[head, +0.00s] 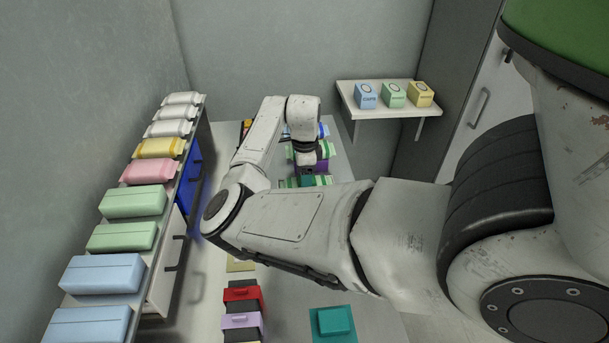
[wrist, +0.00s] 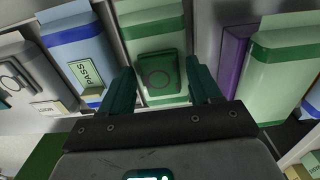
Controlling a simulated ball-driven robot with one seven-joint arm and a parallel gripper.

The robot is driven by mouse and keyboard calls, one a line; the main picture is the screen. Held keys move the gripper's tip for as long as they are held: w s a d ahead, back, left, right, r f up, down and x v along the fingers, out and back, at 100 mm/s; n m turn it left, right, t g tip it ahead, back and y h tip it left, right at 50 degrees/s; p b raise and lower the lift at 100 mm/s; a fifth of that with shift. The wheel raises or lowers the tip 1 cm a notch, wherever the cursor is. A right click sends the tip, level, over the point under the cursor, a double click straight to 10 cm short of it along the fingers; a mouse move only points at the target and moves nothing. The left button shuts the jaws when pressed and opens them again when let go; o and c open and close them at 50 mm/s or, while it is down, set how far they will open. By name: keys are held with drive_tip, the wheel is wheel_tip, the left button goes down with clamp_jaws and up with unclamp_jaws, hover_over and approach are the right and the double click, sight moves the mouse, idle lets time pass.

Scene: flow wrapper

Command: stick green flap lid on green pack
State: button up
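A light green pack with dark green bands (wrist: 148,28) lies in the middle of the wrist view. A dark green flap lid with a ring mark (wrist: 160,76) sits flat against its face. My gripper (wrist: 161,70) has its two dark teal fingers on either side of this lid, with narrow gaps visible beside it, so it looks open around the lid. Whether the lid is fully pressed down cannot be told. In the head view my gripper (head: 308,172) is over the packs at the back of the table, and my wrist hides much of them.
A blue pack marked PASS (wrist: 80,45) lies left of the green one; a purple pack (wrist: 233,62) and another green pack (wrist: 282,75) lie right. Red (head: 241,294), lilac (head: 240,321) and teal (head: 334,321) items are at the front. A wall shelf (head: 380,111) holds boxes.

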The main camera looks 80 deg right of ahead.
drive_tip(key=shift+o, duration=0.9)
drive_tip(key=shift+r, duration=0.1)
wheel_tip(320, 180, up, 11)
drive_tip(key=shift+b, duration=0.45)
